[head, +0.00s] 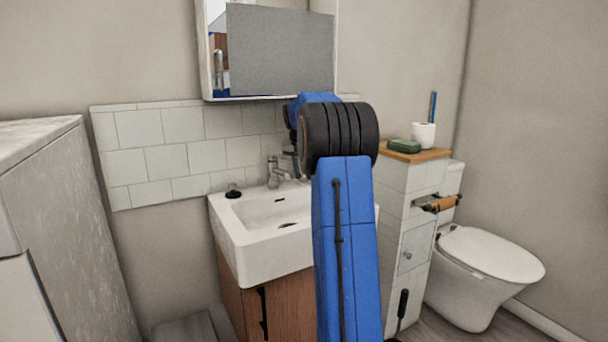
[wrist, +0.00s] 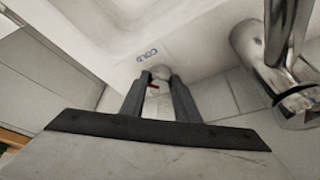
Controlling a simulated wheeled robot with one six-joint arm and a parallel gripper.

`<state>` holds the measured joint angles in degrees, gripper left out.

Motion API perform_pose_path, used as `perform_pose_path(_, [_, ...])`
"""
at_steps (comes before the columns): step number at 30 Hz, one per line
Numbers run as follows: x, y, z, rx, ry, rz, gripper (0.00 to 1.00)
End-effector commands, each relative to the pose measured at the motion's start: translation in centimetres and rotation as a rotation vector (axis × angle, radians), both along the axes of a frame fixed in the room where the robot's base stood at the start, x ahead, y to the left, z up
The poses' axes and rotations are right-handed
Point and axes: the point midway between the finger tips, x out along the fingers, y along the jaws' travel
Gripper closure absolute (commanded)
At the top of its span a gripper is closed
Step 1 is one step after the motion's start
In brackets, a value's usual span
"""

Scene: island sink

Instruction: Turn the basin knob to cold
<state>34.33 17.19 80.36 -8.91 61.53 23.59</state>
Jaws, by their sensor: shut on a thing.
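The white basin (head: 262,245) sits on a wooden cabinet, with a chrome tap (head: 278,172) at its back edge. In the wrist view the tap (wrist: 270,55) stands large at the right. The small pale basin knob (wrist: 160,71) shows between the fingertips of my gripper (wrist: 160,78). The gripper is shut on the knob, whose body is partly hidden by the fingers. A small red mark (wrist: 153,86) shows between the fingers. In the head view my blue arm hides the knob and most of the gripper.
A mirror cabinet (head: 270,50) hangs above the basin. A black stopper (head: 233,191) lies on the basin's left rim. A tiled stand (head: 393,205) with a wooden top and a toilet (head: 488,262) are at the right. A grey unit (head: 60,200) stands at the left.

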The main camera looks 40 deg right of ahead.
Motion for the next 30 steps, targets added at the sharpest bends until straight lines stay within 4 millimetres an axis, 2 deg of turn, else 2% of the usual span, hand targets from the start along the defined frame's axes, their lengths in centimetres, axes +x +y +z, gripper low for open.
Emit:
perform_pose_path(12, [0.22, 0.08, 0.04, -0.001, -0.001, -0.221, 0.94])
perform_pose_path(30, [0.21, 0.10, 0.07, 0.001, -0.001, -0.264, 0.94])
